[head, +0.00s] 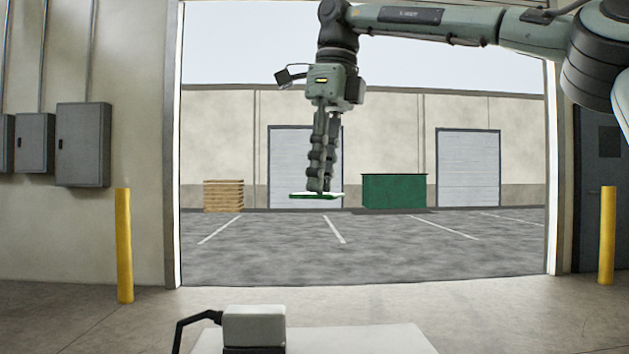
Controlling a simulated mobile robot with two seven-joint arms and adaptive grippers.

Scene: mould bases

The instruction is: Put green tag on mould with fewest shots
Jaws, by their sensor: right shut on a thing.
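My right gripper (323,188) hangs down from the arm that comes in from the right, with its fingers shut on a flat green tag (302,196). The tag has a pale top face and a green edge. It lies about level and is held in the air, high above the pale surface at the bottom of the view. No mould with a readable shot count can be made out. My left gripper is not in view.
A pale block (254,322) with a dark base and a bent black bar stands on a pale tabletop (375,340) at the bottom. The tabletop right of it looks clear. Yellow posts (124,245) flank the open doorway. Outside are a green container (394,191) and stacked pallets (223,196).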

